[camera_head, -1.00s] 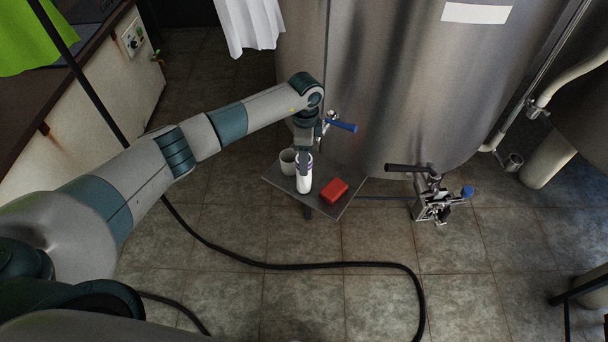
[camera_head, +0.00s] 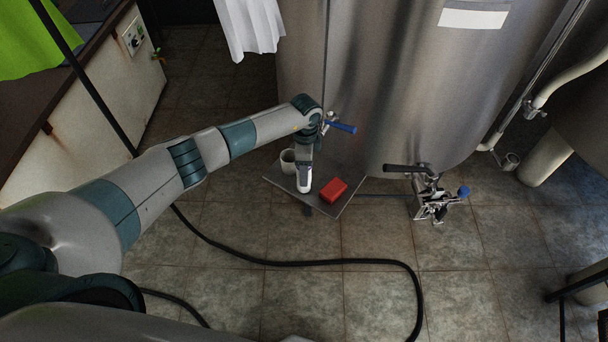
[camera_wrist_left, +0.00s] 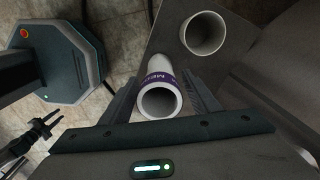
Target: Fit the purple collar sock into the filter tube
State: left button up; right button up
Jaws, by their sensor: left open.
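The sock roll is a white hollow cylinder with a purple lettered collar. It stands on the small grey tray (camera_head: 335,205), its lower part showing below my gripper in the head view (camera_head: 304,185). In the left wrist view the sock (camera_wrist_left: 160,98) has its open end towards the camera. My left gripper (camera_wrist_left: 160,82) is open, with one dark finger on each side of the sock; contact cannot be told. It also shows from above in the head view (camera_head: 305,165). A pale open-topped tube or cup (camera_wrist_left: 203,33) stands beside the sock, also in the head view (camera_head: 288,160).
A red block (camera_head: 334,189) lies on the tray, right of the sock. The steel tank (camera_head: 390,90) rises close behind, with a blue-handled valve (camera_head: 341,127) near my wrist. A black hose (camera_head: 330,264) crosses the floor. A dark forked object (camera_wrist_left: 35,135) is unclear.

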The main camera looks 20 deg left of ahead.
pick_arm(q)
jog(key=shift+c, duration=0.7)
jog(key=c, duration=1.1)
jog(key=shift+r, duration=0.15)
jog(key=s+d+r+b, duration=0.5)
jog(key=s+d+r, duration=0.1)
jog(key=d+r, duration=0.3)
jog(key=shift+s+d+r, duration=0.3)
jog(key=shift+r, duration=0.6)
